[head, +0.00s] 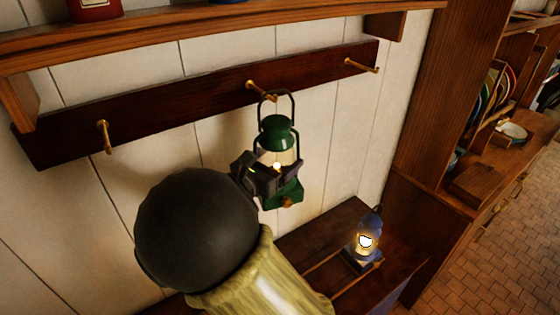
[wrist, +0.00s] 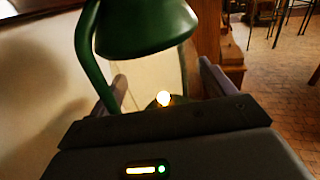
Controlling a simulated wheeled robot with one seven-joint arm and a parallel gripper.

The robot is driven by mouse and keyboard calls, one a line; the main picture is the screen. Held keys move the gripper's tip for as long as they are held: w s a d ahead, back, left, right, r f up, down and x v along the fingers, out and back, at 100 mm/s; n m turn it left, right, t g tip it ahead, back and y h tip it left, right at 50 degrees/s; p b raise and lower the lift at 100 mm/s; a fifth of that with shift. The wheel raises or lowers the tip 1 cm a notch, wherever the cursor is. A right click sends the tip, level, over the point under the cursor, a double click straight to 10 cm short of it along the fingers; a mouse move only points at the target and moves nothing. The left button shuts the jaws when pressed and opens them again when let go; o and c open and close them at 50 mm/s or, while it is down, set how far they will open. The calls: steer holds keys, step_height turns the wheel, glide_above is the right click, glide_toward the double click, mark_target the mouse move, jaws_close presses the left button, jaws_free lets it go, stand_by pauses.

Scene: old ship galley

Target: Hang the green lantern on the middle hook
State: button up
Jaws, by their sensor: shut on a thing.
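The green lantern (head: 279,133) is upright in the head view, with its wire handle raised above its cap. My gripper (head: 268,175) is shut on the lantern's body, and the lantern's green cap and lit bulb also fill the wrist view (wrist: 145,28). The dark hook board (head: 190,105) on the wall carries three brass hooks. The middle hook (head: 260,89) appears right by the top of the lantern's handle; I cannot tell whether they touch. The left hook (head: 104,137) and the right hook (head: 361,66) are bare.
A blue lit lantern (head: 366,240) stands on the wooden bench (head: 410,262) below. A wooden shelf (head: 230,25) juts out above the hook board. A wooden cabinet (head: 425,150) with plates stands at the right. The tiled floor (head: 500,255) is clear at the lower right.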

steer(key=shift+w+a, duration=0.35)
steer(key=shift+w, duration=0.15)
steer(key=shift+w+a+f, duration=0.35)
steer(key=shift+w+f, duration=0.2)
steer(key=o, duration=1.6)
steer(key=shift+c, duration=0.2)
steer(key=shift+f, duration=0.15)
steer(key=shift+s, duration=0.1)
steer(key=b+v, duration=0.5)
steer(key=v, duration=1.2)
steer(key=shift+a, duration=0.2)
